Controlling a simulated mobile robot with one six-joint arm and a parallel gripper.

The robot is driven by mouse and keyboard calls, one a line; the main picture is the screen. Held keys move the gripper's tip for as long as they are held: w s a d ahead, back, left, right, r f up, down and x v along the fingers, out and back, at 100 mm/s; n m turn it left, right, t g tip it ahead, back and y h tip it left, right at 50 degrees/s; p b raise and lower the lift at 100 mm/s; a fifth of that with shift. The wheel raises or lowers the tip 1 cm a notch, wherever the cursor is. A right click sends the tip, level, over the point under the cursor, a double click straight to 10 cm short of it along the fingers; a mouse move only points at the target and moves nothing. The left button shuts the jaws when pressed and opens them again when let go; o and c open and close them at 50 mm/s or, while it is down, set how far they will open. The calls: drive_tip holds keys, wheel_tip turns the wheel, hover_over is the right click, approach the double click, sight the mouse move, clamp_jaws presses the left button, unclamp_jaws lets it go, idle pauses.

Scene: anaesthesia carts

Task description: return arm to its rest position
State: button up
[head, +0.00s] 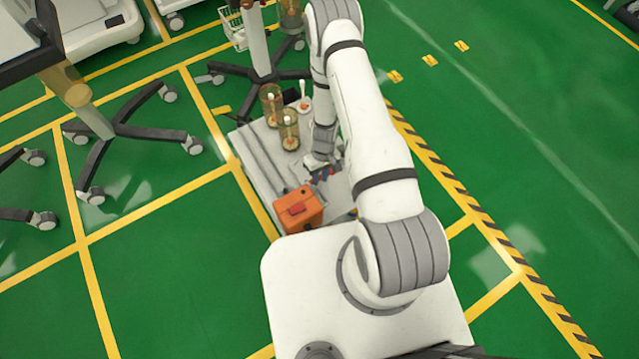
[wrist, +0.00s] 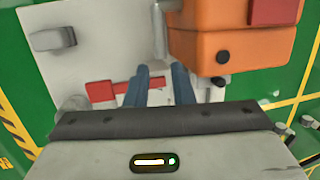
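My arm, white with grey joints, rises from my white base in the head view and bends down over a grey-white deck (head: 262,166). My gripper (head: 322,172) is low over this deck, small and partly hidden by my arm. An orange box (head: 298,208) is close by; in the wrist view the orange box (wrist: 215,40) is right of the fingers.
Two amber cylinders (head: 289,132) stand on the deck's far part beside a small white container (head: 304,104). A wheeled stand base (head: 262,73) is just beyond. Another wheeled base (head: 125,130) is at left. Green floor at right is mostly free, with a striped line (head: 470,205).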

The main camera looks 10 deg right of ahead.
drive_tip(key=shift+w+d+r, duration=0.1)
drive_tip(key=shift+w+r, duration=0.05)
drive_tip(key=shift+r, duration=0.45)
